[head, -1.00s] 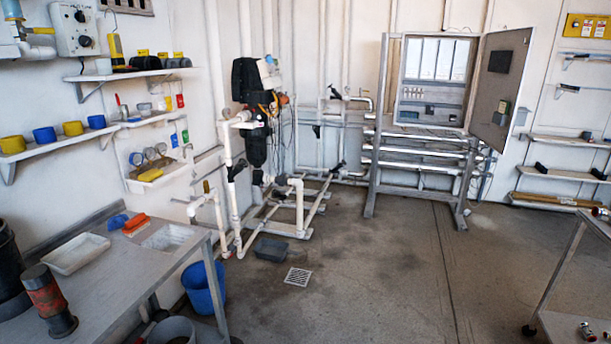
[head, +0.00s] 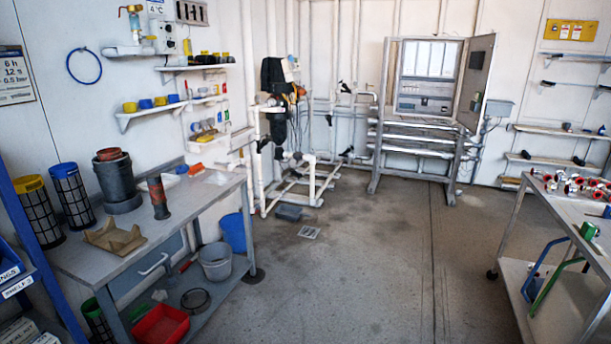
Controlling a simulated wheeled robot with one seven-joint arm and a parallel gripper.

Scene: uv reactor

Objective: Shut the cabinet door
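The grey cabinet (head: 424,103) stands on a metal frame against the far wall. Its door (head: 476,83) is hinged on the right side and stands wide open, swung out toward the room. Inside the cabinet I see pale vertical panels above and a row of small devices below. Small parts show on the door's inner face. My gripper is not in view.
A workbench (head: 196,228) with filters, pots and buckets runs along the left. A metal cart (head: 505,243) with red-and-silver fittings stands at the right. A drain grate (head: 309,232) and a grey tray (head: 289,213) lie on the floor. The middle floor is clear.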

